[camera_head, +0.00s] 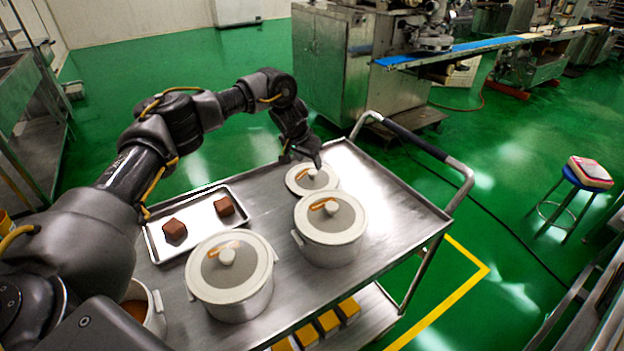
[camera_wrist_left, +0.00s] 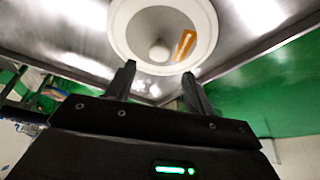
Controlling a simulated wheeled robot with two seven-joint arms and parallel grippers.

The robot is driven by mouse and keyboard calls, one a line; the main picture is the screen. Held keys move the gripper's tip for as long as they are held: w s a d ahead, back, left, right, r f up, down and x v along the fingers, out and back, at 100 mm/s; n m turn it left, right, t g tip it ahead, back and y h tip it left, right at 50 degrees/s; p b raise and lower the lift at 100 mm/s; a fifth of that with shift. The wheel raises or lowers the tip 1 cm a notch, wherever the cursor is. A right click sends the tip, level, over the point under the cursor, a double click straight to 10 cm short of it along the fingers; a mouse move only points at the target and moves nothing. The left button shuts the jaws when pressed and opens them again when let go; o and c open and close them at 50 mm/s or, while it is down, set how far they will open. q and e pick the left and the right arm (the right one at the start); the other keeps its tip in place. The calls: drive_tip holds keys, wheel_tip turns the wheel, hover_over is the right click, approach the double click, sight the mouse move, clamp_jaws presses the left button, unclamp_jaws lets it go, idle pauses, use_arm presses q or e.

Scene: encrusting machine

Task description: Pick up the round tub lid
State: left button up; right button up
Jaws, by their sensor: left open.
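The round tub lid (camera_head: 311,184) lies flat on the metal cart at its far end. It has a pale rim, a grey top, a round knob and an orange label. In the left wrist view the lid (camera_wrist_left: 138,35) shows beyond the fingertips, with its knob roughly centred between them. My left gripper (camera_head: 304,160) is just above the lid's far edge and hides part of it. Its fingers (camera_wrist_left: 159,72) are apart and nothing is between them. My right gripper is not in view.
Two lidded tubs stand on the cart, one (camera_head: 331,246) close to the loose lid, the other (camera_head: 234,300) nearer me. An open tub (camera_head: 152,312) with brown contents is at lower left. A tray (camera_head: 158,250) holds two brown blocks. The cart's handle (camera_head: 418,138) rises at right.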

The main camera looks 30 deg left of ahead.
sight(312, 172)
use_arm(q)
drive_tip(key=shift+f, duration=0.4)
drive_tip(key=p+x, duration=0.1)
drive_tip(key=x, duration=0.3)
drive_tip(key=shift+s+f, duration=0.15)
drive_tip(key=shift+f, duration=0.15)
drive_tip(key=shift+d, duration=0.1)
drive_tip(key=c, duration=1)
drive_tip(key=shift+c, duration=0.2)
drive_tip(key=shift+r, duration=0.1)
